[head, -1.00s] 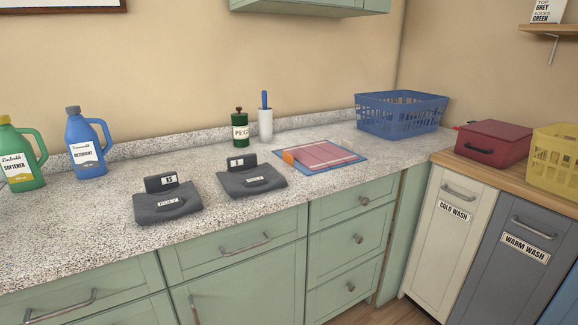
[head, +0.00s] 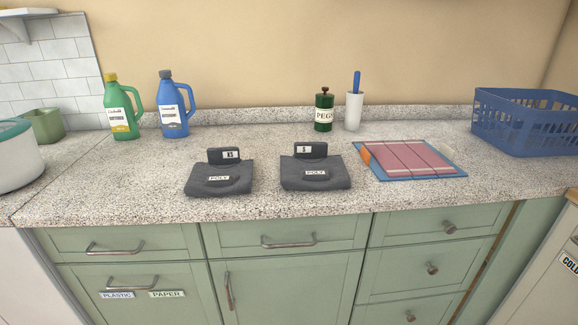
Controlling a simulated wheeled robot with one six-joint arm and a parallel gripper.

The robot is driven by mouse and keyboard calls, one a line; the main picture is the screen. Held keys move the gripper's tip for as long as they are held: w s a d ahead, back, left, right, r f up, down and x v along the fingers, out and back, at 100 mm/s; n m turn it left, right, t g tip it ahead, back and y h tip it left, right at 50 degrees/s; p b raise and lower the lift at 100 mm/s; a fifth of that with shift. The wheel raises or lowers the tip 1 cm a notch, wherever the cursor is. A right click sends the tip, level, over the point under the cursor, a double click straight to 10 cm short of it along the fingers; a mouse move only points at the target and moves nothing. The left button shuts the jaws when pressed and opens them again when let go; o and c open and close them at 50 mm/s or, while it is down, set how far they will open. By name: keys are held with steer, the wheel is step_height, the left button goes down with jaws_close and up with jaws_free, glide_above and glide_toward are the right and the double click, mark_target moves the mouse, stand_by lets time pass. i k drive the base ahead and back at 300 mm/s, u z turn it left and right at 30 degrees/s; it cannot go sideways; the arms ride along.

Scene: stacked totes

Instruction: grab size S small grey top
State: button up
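Two folded dark grey tops lie side by side on the speckled counter (head: 260,215). Each has a POLY label on its front and a dark upright size tag at its back. The tag behind the right top (head: 338,174) seems to read S. The tag behind the left top (head: 209,187) is too small to read surely and looks different. Both tops lie flat and apart from each other. My gripper is not in view.
A green softener bottle (head: 121,110), a blue detergent bottle (head: 172,108), a green PEGS jar (head: 323,112) and a white holder (head: 354,112) stand behind. A pink-and-blue folding board (head: 378,174) lies right, before a blue basket (head: 525,122). The counter's front strip is clear.

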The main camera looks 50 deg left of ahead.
mark_target(309, 167)
steer(key=u, duration=0.8)
steer(key=i, duration=0.7)
steer(key=u, duration=0.85)
